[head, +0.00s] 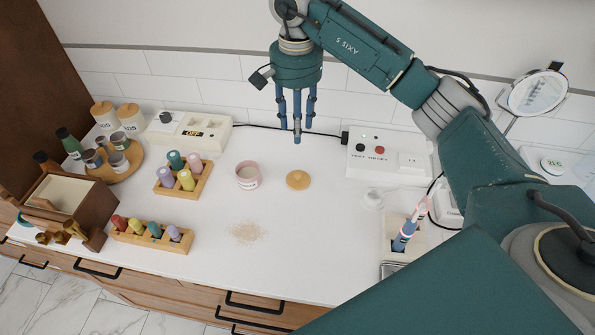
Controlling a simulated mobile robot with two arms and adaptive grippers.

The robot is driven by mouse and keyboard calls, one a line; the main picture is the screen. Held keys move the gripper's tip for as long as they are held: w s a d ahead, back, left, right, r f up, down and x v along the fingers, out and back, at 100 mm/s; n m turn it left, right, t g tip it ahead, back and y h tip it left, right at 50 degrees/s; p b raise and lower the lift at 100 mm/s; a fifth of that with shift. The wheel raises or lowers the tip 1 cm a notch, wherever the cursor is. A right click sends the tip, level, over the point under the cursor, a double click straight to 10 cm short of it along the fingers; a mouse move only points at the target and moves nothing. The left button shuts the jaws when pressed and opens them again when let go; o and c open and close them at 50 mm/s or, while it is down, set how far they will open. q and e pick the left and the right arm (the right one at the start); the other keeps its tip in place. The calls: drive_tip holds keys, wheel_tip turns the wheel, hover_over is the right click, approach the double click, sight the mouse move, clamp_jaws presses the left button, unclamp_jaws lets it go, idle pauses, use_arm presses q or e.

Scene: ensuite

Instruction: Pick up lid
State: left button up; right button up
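A round light-wooden lid (298,180) with a small knob lies on the white counter, right of the middle of the picture. A pink jar (247,176) with a pale label stands just left of it, with its top open. My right gripper (297,125) hangs fingers down behind and above the lid, apart from it. Its blue fingers are spread with nothing between them. My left gripper is out of the picture.
Wooden racks of coloured bottles (184,178) and (152,236) stand to the left. A pale powder patch (247,232) lies in front of the jar. Counter around the lid is clear.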

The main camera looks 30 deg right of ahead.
drive_tip(key=b, duration=0.6)
hover_over(298, 174)
wheel_tip(298, 174, down, 7)
wheel_tip(298, 174, down, 5)
drive_tip(key=shift+a+r+p, duration=0.15)
drive_tip(key=shift+r+p, duration=0.05)
drive_tip(key=shift+p, duration=0.2)
drive_tip(key=shift+w+f, duration=0.1)
drive_tip(key=shift+f, duration=0.25)
drive_tip(key=f+p, duration=0.1)
drive_tip(key=f, duration=0.1)
drive_tip(key=f+p, duration=0.1)
drive_tip(key=f, duration=0.2)
drive_tip(key=shift+d, duration=0.2)
drive_tip(key=shift+f, duration=0.2)
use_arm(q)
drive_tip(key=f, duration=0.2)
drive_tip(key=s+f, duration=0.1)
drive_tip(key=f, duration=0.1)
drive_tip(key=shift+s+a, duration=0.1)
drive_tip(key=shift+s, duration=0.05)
use_arm(e)
clamp_jaws()
